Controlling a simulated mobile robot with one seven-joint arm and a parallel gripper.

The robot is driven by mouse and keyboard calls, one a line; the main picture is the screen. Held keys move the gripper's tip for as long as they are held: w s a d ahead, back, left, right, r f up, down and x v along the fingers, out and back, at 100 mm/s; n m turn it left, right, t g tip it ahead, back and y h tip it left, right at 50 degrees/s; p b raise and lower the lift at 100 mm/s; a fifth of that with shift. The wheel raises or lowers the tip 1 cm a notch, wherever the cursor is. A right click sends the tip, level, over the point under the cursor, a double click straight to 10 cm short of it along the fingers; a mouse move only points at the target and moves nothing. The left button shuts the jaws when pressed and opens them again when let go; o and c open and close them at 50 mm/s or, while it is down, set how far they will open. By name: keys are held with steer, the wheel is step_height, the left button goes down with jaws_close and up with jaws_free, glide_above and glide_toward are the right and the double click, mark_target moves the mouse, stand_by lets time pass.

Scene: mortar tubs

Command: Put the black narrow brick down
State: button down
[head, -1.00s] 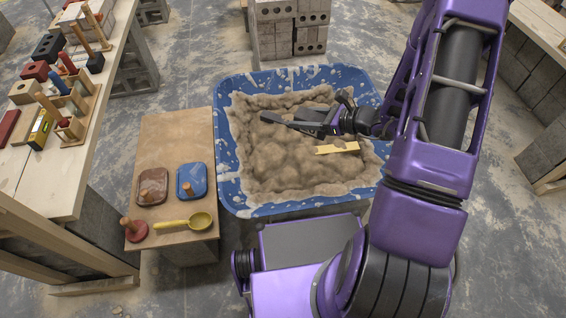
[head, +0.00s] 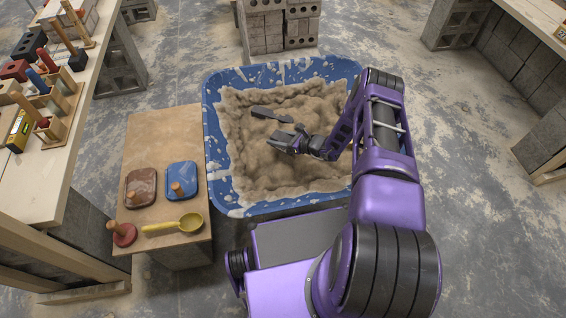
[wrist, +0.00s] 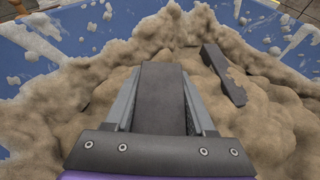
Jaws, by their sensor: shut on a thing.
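My gripper (head: 284,141) is over the mortar in the blue tub (head: 212,125), low near its surface. In the wrist view my gripper (wrist: 160,78) is shut on a flat dark bar, the black narrow brick (wrist: 160,100), which lies between the two grey fingers and points forward. Whether the brick touches the mortar (wrist: 105,85) I cannot tell. A second long dark bar (head: 271,114) lies in the mortar beyond the gripper; in the wrist view it is at the right, with some mortar over its edge (wrist: 222,72).
Left of the tub a low wooden board (head: 150,228) bears a brown float (head: 138,184), a blue float (head: 183,178), a yellow scoop (head: 188,223) and a red round stamp (head: 123,233). A workbench (head: 75,100) with tools stands further left. Grey blocks (head: 265,30) stand behind the tub.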

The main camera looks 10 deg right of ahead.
mark_target(278, 160)
step_height(278, 160, down, 10)
steer(key=b, duration=0.2)
steer(key=shift+b, duration=0.3)
steer(key=shift+f, duration=0.1)
steer(key=shift+c, duration=1.2)
jaws_free()
steer(key=p+v, duration=0.2)
steer(key=v, duration=1)
